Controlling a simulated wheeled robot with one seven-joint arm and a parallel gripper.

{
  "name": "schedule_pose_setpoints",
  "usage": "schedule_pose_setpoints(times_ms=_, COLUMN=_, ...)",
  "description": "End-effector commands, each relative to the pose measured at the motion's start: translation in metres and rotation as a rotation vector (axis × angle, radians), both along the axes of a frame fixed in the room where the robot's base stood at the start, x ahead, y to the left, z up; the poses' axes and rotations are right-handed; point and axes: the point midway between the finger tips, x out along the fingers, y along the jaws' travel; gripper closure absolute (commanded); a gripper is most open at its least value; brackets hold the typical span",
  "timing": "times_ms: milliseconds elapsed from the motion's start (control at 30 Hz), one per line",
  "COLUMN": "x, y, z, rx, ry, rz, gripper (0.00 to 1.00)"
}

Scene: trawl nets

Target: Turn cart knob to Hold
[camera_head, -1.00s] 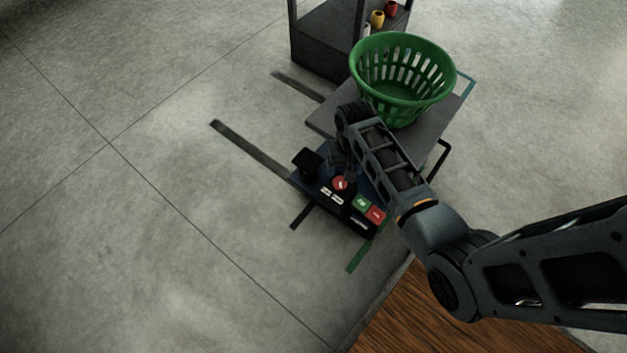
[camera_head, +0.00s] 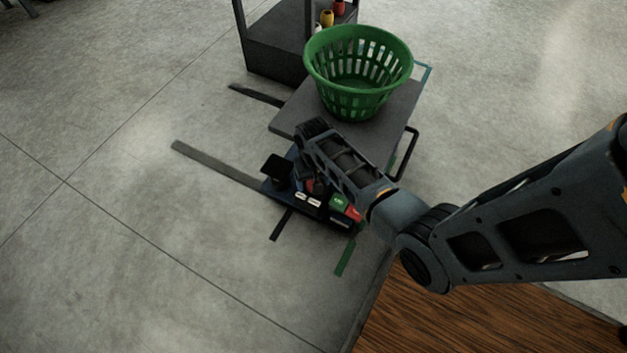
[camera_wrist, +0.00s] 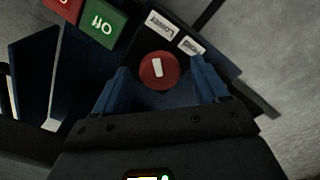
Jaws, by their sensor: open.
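The red round knob (camera_wrist: 158,71) with a white pointer mark sits on the cart's dark blue panel. In the wrist view the mark stands nearly upright, leaning slightly. My gripper (camera_wrist: 161,84) is open, with one blue finger on each side of the knob; I cannot tell whether they touch it. Two white labels lie beyond the knob: one reads "Lower" (camera_wrist: 164,24), the other (camera_wrist: 190,45) is too blurred to read surely. In the head view only a sliver of the knob (camera_head: 309,186) shows beside my arm, which hides most of the gripper.
A green button marked "Off" (camera_wrist: 103,28) and a red button (camera_wrist: 62,8) are on the same panel. A green basket (camera_head: 358,75) stands on a grey platform (camera_head: 285,122) behind the panel. A dark rack (camera_head: 285,50) stands behind. Open floor lies left.

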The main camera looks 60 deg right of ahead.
Motion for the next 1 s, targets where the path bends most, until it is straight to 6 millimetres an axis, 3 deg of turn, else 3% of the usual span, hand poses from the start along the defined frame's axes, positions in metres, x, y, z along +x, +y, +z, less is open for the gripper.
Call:
schedule_pose_setpoints(times_ms=67, x=-0.0001, y=0.0001, z=0.0001, rx=0.000, ry=0.000, rz=0.000, gripper=0.31)
schedule_pose_setpoints(times_ms=600, x=-0.0003, y=0.0001, z=0.0001, rx=0.000, ry=0.000, rz=0.000, gripper=0.82)
schedule_pose_setpoints(times_ms=1000, x=-0.0002, y=0.0002, z=0.0024, rx=0.001, ry=0.001, rz=-0.083, gripper=0.82)
